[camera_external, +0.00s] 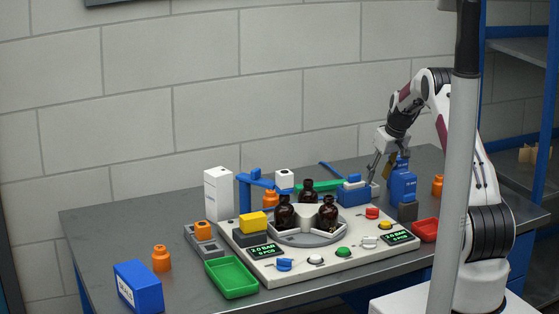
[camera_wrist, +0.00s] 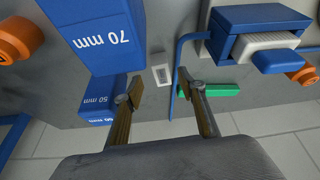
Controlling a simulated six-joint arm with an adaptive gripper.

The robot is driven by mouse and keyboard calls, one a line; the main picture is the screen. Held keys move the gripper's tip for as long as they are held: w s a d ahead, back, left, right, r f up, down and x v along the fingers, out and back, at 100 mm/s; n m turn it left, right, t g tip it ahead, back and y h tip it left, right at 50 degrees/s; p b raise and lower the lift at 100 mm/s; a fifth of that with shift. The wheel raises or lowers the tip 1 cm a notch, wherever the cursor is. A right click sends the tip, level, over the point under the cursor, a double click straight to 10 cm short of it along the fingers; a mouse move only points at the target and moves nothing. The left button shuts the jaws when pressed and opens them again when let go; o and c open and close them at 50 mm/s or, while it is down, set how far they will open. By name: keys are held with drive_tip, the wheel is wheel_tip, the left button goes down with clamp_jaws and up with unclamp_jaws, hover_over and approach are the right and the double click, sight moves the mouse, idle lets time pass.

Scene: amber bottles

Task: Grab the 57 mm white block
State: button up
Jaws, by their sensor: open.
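My gripper (camera_external: 379,176) hangs over the back right of the table, near a blue block (camera_external: 403,186). In the wrist view my gripper (camera_wrist: 159,80) has its two fingers apart with nothing held between them. A small white rectangular piece with a grey centre (camera_wrist: 162,75) shows beyond and between the fingertips; its height and size cannot be told. No 57 mm marking is readable. A tall white block (camera_external: 218,193) stands at the back left, and a small white cube (camera_external: 284,178) sits near the blue arm.
Blue blocks marked 70 mm (camera_wrist: 98,35) and 50 mm (camera_wrist: 98,98) stand left of the fingers. A blue holder with a pale piece (camera_wrist: 262,40) and a green bar (camera_wrist: 212,90) lie right. Amber bottles (camera_external: 328,213) stand on the white panel (camera_external: 300,272).

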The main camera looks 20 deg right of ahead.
sight(373, 185)
drive_tip(key=shift+f, duration=0.1)
drive_tip(key=shift+x, duration=2.45)
drive_tip(key=shift+a, duration=0.1)
clamp_jaws()
